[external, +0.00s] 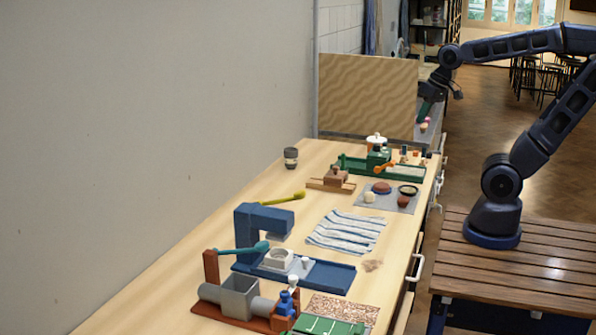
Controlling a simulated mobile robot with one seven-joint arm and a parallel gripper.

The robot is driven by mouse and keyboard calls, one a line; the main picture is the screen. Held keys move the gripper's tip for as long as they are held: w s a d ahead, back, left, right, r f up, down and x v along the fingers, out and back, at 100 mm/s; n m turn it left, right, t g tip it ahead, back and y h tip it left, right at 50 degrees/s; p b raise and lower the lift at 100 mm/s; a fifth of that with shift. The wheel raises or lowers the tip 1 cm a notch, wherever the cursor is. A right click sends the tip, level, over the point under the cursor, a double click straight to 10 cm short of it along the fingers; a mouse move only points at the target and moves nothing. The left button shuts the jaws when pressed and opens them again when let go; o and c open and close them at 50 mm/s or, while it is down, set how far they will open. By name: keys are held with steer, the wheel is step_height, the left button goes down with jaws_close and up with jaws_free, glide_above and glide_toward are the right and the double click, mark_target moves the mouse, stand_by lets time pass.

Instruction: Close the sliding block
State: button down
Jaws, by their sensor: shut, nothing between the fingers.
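The sliding block cannot be singled out for certain. A small brown wooden block (337,174) sits on a flat wooden base (322,185) near the middle of the bench. Behind it, a long green rail fixture (408,173) carries a green block (378,157) with an orange handle (384,167). In front, a blue press-like fixture (262,219) has a pale block (279,259) on its blue base. My gripper (423,120) is at the far end of the bench, pointing down beside the wavy panel, shut and apart from these fixtures. Its fingertips are small and hard to make out.
A striped cloth (346,232) lies mid-bench. A grey mat (376,204) holds several small items. A brown fixture with a grey box (240,296) stands at the near end. A wavy wooden panel (368,95) rises behind, and a wall borders the bench's left side.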

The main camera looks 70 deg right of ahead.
steer(key=w+d+f+m+y, duration=0.1)
steer(key=w+d+f+m, duration=0.1)
steer(key=w+m, duration=0.45)
steer(key=w+d+f+m, duration=0.2)
steer(key=w+d+m, duration=0.1)
steer(key=w+m, duration=0.3)
steer(key=m+g, duration=0.1)
steer(key=m, duration=1.3)
glide_above(340, 174)
steer(key=s+d, duration=0.1)
steer(key=s, duration=0.2)
steer(key=f, duration=1.8)
steer(key=shift+w+d+f, duration=0.15)
steer(key=shift+w+f, duration=0.05)
steer(key=shift+f, duration=0.15)
steer(key=shift+w+a+f, duration=0.1)
steer(key=shift+w+a, duration=0.2)
steer(key=shift+w, duration=0.25)
steer(key=w, duration=0.7)
steer(key=shift+w, duration=0.15)
